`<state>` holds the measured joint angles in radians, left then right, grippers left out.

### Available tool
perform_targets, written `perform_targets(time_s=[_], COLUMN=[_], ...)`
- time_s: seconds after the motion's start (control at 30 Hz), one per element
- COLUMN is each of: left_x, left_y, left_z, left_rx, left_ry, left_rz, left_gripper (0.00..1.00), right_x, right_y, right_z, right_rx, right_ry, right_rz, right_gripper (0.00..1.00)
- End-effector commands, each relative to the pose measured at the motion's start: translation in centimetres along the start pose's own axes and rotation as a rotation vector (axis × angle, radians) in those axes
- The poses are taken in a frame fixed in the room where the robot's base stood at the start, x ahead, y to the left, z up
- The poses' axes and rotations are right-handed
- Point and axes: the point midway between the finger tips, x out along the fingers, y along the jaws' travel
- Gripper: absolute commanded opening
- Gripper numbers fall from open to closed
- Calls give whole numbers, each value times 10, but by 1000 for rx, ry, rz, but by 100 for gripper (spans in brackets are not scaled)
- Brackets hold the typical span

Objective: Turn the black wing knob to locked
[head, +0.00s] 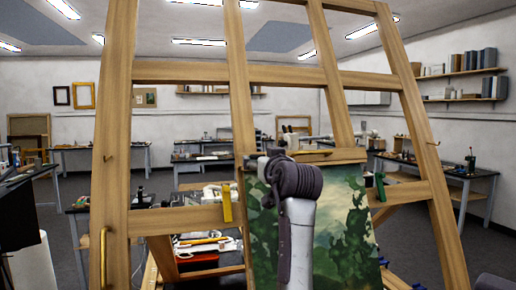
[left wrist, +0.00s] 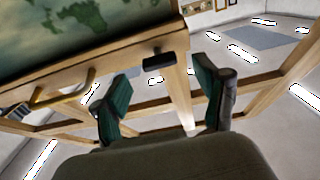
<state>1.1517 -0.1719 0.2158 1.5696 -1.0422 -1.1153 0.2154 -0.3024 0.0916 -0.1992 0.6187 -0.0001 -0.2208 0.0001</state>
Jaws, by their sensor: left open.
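In the left wrist view a small black knob (left wrist: 152,58) sits on a wooden beam of the easel (left wrist: 172,90), next to the edge of the painting. My left gripper (left wrist: 165,98) is open, with one green-padded finger on each side of the picture. The knob shows in the gap between the fingers, beyond their tips and apart from them. Its wing shape and any lock marking are too small to read. In the head view my arm stands in front of the painting (head: 345,225), and I cannot make out the knob there. My right gripper is not in view.
The wooden easel frame (head: 118,140) spans the head view, with crossbars close around my arm. A yellow clip (head: 227,203) sits left of the painting and a dark green piece (head: 379,186) right of it. Workbenches (head: 455,170) and shelves (head: 462,73) stand behind.

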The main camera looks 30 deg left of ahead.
Motion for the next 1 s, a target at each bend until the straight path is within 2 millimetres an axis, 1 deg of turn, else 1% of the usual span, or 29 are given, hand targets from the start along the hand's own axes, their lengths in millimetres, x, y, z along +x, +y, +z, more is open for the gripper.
perform_targets(time_s=[0.03, 0.2, 0.3, 0.43, 0.63, 0.67, 1.0], left_x=[10, 33, 40, 44, 44, 44, 44], left_y=[0, 0, 0, 1, 1, 1, 1], left_z=[-5, -3, -2, 0, 0, 0, 0], left_rx=[3, 1, 1, -1, -1, -1, -1], left_ry=[-2, 0, 0, 1, 1, 1, 1], left_rz=[-2, 0, 1, 2, 1, 1, 2], left_gripper=[73, 73, 73, 73, 73, 71, 15], right_x=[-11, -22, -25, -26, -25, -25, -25], right_y=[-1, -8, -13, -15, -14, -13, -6], right_z=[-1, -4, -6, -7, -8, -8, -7], right_rx=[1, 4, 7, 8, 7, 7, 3], right_ry=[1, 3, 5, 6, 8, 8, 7], right_rz=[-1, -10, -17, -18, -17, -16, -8], right_gripper=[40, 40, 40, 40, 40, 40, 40])
